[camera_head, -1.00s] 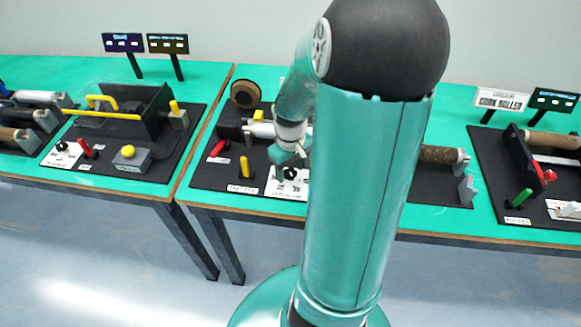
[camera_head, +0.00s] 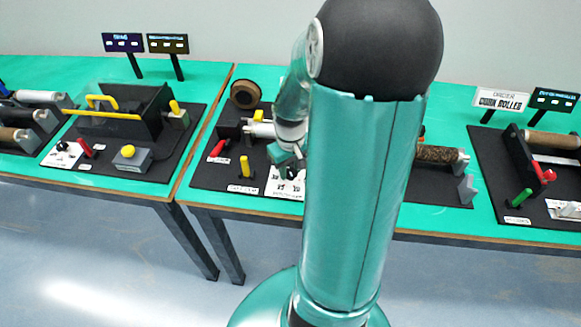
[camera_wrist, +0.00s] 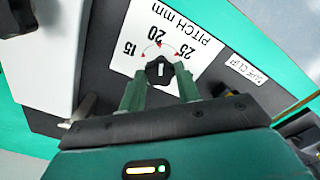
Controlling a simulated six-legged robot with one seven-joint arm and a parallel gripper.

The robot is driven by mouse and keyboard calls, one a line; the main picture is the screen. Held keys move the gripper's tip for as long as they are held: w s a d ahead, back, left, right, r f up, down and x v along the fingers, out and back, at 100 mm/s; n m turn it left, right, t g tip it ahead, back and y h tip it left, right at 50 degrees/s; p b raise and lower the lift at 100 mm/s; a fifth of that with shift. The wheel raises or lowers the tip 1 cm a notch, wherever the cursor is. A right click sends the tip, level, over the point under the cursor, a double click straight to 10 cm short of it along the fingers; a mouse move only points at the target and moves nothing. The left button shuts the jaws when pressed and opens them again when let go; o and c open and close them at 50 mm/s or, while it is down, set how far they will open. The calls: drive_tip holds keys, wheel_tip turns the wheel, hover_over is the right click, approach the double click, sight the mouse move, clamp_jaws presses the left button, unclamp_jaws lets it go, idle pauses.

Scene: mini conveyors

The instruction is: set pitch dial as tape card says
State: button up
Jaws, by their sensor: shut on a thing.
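The pitch dial is a small black knob (camera_wrist: 160,71) with a white pointer line, on a white card (camera_wrist: 170,28) marked PITCH mm with 15, 20 and 25. In the wrist view the card reads upside down, and the pointer line aims roughly at 20. My gripper (camera_wrist: 161,84) is shut on the knob, a green finger on each side. In the head view my gripper (camera_head: 284,156) is over the white dial card (camera_head: 286,186), and my arm hides part of the dial. I cannot make out a tape card.
A yellow lever (camera_head: 245,167) and a red lever (camera_head: 217,148) stand left of the dial. A brown tape roll (camera_head: 244,94) is behind. A label (camera_wrist: 245,68) lies beside the dial card. An ORDER sign (camera_head: 501,100) stands on the right station.

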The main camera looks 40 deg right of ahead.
drive_tip(key=m, duration=1.6)
drive_tip(key=shift+w+m, duration=0.1)
drive_tip(key=shift+m, duration=0.3)
drive_tip(key=m, duration=0.5)
drive_tip(key=shift+m, duration=0.4)
drive_tip(key=o, duration=1)
drive_tip(key=shift+c, duration=0.2)
